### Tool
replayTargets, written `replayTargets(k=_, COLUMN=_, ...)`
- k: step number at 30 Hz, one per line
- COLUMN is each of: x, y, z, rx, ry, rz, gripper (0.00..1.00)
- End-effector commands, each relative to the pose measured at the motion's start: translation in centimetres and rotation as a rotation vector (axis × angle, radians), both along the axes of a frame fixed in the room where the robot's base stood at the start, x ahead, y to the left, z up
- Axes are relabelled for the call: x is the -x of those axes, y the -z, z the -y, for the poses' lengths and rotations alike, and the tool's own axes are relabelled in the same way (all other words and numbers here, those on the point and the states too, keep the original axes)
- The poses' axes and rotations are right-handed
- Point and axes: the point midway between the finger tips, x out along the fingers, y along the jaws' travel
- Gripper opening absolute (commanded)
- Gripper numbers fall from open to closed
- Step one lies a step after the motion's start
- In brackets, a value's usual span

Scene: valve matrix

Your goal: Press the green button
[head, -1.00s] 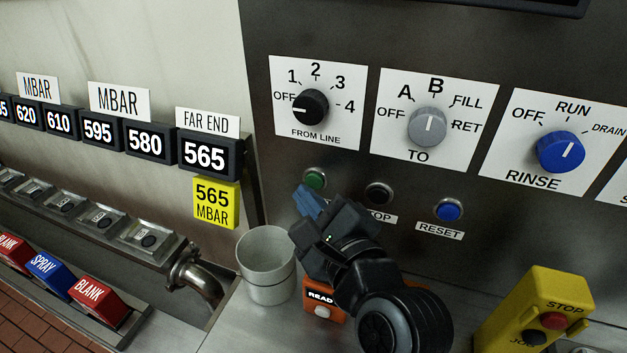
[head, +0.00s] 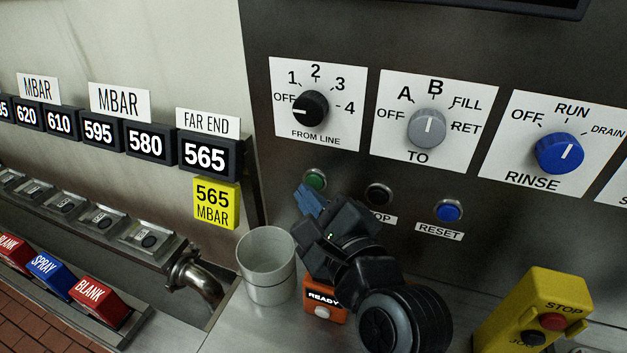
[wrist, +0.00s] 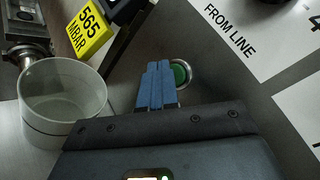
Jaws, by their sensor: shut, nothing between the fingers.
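The green button (head: 316,179) is round with a metal ring, on the dark panel below the FROM LINE dial. It also shows in the wrist view (wrist: 181,74), partly covered by my blue fingertips. My gripper (head: 309,200) is shut and empty. Its fingertips are just below and in front of the button in the head view. In the wrist view my gripper (wrist: 157,84) overlaps the button's left side. Whether the tips touch the button, I cannot tell. The label under the button is hidden behind my gripper.
A black button (head: 378,194) and a blue RESET button (head: 448,210) sit to the right. A grey cup (head: 266,266) stands on the counter left of my gripper, near an orange box (head: 322,299). A yellow STOP/JOG box (head: 535,312) is at right.

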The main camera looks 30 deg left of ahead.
Motion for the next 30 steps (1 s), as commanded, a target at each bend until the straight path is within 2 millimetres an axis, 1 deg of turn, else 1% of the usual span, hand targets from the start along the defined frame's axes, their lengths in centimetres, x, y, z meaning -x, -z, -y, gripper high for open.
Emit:
replayTargets(k=3, x=-0.38, y=-0.11, z=-0.09, rx=0.001, ry=0.000, rz=0.001, gripper=0.00)
replayTargets(k=30, x=-0.91, y=-0.02, z=-0.23, rx=0.000, ry=0.000, rz=0.000, gripper=0.00)
